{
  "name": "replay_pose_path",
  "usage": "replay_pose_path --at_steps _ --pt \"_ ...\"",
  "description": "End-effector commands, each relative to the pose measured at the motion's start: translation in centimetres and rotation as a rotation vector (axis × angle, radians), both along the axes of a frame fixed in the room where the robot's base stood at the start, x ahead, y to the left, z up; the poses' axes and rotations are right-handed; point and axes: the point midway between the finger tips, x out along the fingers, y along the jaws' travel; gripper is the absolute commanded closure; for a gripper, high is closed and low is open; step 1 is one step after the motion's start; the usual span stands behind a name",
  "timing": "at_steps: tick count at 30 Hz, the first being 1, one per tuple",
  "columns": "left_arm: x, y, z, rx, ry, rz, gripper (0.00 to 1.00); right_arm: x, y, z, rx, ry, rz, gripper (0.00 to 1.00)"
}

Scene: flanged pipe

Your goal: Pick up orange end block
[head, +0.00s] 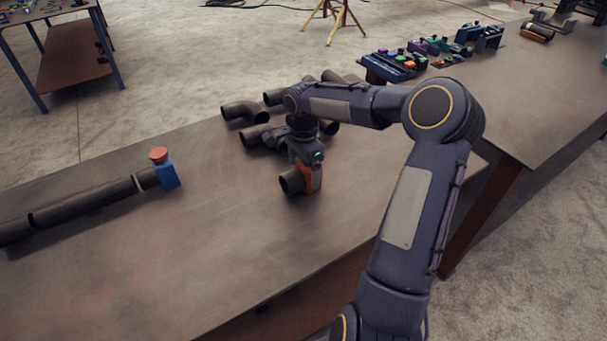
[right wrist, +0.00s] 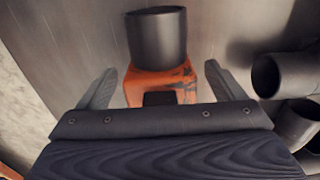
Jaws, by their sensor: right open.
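The orange end block (head: 314,179) with a short dark pipe stub stands on the metal table, below my right gripper. In the right wrist view the orange block (right wrist: 148,85) shows with its dark round pipe end (right wrist: 157,38) pointing away from the gripper. My right gripper (right wrist: 160,92) is open, with one finger on each side of the orange block; whether either finger touches it I cannot tell. In the head view the right gripper (head: 305,160) hangs over the block and hides part of it. My left gripper is not in view.
Several dark pipe elbows and pieces (head: 245,112) lie just behind the right gripper. A long dark pipe (head: 85,203) with a blue end block (head: 167,176) lies at the left. The table's front middle is bare. Trays of small parts (head: 395,66) stand at the back.

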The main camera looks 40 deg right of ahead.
Motion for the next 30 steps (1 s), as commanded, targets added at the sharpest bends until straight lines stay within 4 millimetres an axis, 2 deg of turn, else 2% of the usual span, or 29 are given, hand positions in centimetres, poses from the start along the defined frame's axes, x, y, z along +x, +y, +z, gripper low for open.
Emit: replay_pose_path --at_steps 6,26,27,30 --pt "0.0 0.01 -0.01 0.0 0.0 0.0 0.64 0.02 0.0 -0.08 0.0 -0.001 0.0 0.11" --pt "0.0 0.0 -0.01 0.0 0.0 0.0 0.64 0.02 0.0 -0.03 0.0 -0.001 0.001 0.97" --pt "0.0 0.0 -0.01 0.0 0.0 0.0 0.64 0.02 0.0 -0.03 0.0 -0.001 0.001 1.0" --pt "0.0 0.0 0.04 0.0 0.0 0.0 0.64 0.13 0.0 0.23 -0.002 -0.006 0.001 1.0"
